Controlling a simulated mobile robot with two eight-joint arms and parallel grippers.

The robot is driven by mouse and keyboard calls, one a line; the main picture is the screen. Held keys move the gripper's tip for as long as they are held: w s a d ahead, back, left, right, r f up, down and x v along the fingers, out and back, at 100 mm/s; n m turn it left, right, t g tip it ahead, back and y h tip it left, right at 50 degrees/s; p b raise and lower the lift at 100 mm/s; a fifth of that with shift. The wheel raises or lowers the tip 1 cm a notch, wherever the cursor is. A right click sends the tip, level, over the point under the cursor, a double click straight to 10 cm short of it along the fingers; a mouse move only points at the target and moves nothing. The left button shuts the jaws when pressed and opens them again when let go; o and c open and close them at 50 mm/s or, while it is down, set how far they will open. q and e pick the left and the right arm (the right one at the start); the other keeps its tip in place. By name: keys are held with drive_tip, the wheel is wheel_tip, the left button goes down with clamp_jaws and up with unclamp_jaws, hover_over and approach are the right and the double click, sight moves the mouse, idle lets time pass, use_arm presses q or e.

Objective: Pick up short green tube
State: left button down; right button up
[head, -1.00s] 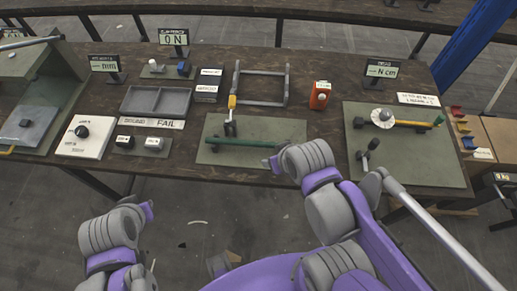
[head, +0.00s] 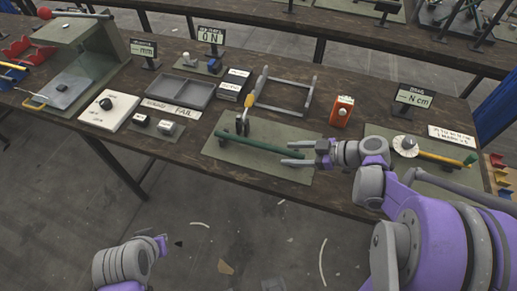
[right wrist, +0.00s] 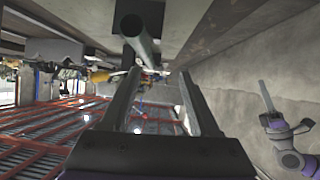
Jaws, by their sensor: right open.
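A green tube (head: 262,146) lies along the green mat (head: 225,158) at the front middle of the workbench. My right gripper (head: 286,154) is open and empty, its two fingers pointing left at the tube's right end. The upper finger is close to that end; I cannot tell if they touch. In the right wrist view the tube's hollow end (right wrist: 132,25) shows beyond the open fingers (right wrist: 157,72), toward the left one. My left arm shows low at the left, away from the bench; its fingers are not clear.
A yellow-handled tool (head: 243,128) stands at the tube, with a grey frame (head: 283,112) behind. An orange device (head: 342,111) stands behind my right gripper. A grey tray (head: 180,90) is to the left. A dial with a yellow, green-ended bar (head: 440,157) is at right.

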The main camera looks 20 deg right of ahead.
sight(267, 145)
drive_tip(key=shift+w+d+n+t+y, duration=0.2)
drive_tip(key=shift+d+n, duration=0.2)
drive_tip(key=shift+d, duration=0.15)
drive_tip(key=shift+w+d+n+t+y, duration=0.1)
drive_tip(key=shift+d+n+t+y, duration=0.1)
drive_tip(key=shift+d+n, duration=0.3)
drive_tip(key=x, duration=1)
drive_tip(key=shift+w+a+r, duration=0.1)
drive_tip(key=shift+w+a, duration=0.15)
drive_tip(key=shift+w, duration=0.15)
clamp_jaws()
